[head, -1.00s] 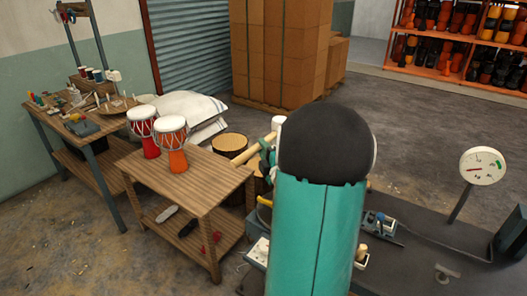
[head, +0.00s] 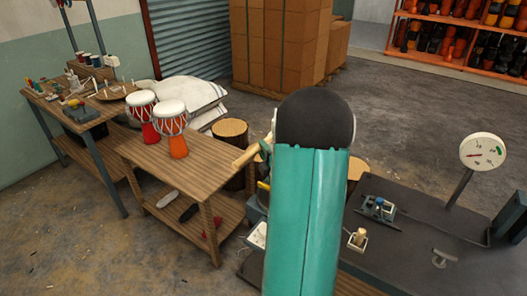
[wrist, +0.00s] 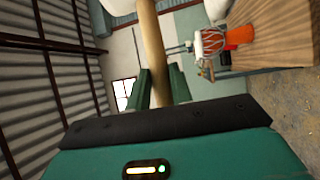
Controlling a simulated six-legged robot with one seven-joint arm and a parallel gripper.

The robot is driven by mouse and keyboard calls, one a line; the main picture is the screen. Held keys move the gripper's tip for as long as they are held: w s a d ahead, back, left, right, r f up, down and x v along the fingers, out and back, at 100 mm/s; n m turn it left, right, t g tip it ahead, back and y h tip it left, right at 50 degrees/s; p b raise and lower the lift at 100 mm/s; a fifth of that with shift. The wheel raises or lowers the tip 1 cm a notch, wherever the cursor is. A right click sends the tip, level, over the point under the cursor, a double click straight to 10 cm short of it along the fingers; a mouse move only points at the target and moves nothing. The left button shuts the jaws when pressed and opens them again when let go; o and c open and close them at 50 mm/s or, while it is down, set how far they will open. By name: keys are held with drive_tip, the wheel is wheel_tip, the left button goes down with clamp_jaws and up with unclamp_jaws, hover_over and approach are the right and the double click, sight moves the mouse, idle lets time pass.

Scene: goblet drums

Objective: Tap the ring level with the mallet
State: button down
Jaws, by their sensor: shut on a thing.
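My gripper (wrist: 158,72) is shut on the pale wooden handle of the mallet (wrist: 153,45) in the wrist view. The handle passes between the two green fingers and runs out at the top.
A red drum (head: 142,113) and an orange drum (head: 172,126) stand on a wooden side table (head: 195,165). A dark bench (head: 405,235) at right carries a dial gauge (head: 483,151) and small tools. A log stump (head: 231,135) stands behind. Open floor lies beyond.

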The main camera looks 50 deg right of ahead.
wheel_tip(320, 180, up, 7)
drive_tip(key=shift+f, duration=0.2)
drive_tip(key=shift+r, duration=0.1)
idle(0.5)
drive_tip(key=shift+r, duration=1.9)
